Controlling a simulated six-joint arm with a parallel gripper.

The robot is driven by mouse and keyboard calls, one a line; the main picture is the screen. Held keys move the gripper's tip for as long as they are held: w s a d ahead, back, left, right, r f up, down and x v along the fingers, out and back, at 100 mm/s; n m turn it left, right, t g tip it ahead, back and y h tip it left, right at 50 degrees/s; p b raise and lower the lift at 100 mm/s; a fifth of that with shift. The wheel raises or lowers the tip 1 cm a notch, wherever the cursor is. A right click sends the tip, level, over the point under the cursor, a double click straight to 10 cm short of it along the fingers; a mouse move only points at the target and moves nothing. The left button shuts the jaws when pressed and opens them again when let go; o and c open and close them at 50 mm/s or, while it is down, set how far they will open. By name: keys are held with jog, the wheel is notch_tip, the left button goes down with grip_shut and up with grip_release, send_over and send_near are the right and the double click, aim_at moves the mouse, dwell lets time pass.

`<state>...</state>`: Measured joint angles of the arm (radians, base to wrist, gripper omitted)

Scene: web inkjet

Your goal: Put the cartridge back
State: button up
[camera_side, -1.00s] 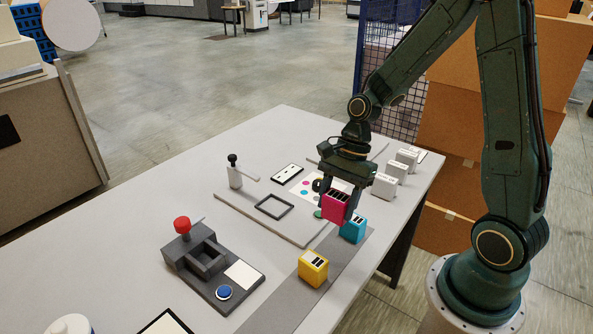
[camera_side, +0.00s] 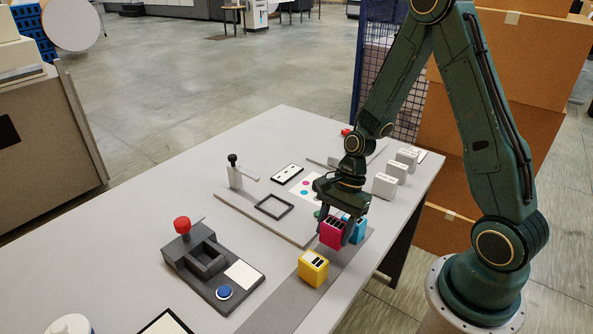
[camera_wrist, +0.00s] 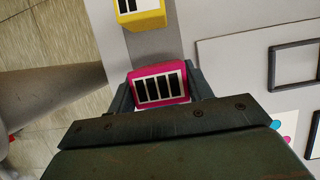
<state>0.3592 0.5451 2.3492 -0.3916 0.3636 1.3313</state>
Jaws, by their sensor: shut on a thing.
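A magenta cartridge (camera_side: 332,234) with a dark-barred label on top is held in my gripper (camera_side: 336,222). The wrist view shows the same cartridge (camera_wrist: 160,86) between the two jaws, its label facing the camera. In the side view it is in front of a cyan cartridge (camera_side: 359,229), which is partly hidden behind it and the jaws. A yellow cartridge (camera_side: 313,269) stands upright on the grey strip to the front left; part of it also shows at the top of the wrist view (camera_wrist: 143,15). I cannot tell whether the magenta cartridge's underside touches the table.
A dark station with a red knob (camera_side: 182,226), an open slot and a blue button (camera_side: 224,292) stands to the left. A grey plate with a black frame (camera_side: 273,207) lies behind. White blocks (camera_side: 385,186) line the right edge. The grey strip (camera_side: 283,305) is clear in front of the yellow cartridge.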

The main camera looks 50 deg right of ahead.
aim_at(333, 237)
jog(key=shift+f, duration=1.45)
jog(key=shift+f, duration=0.15)
jog(key=o, duration=1.1)
jog(key=shift+r, duration=0.2)
jog(key=v, duration=1.2)
jog(key=shift+r, duration=0.1)
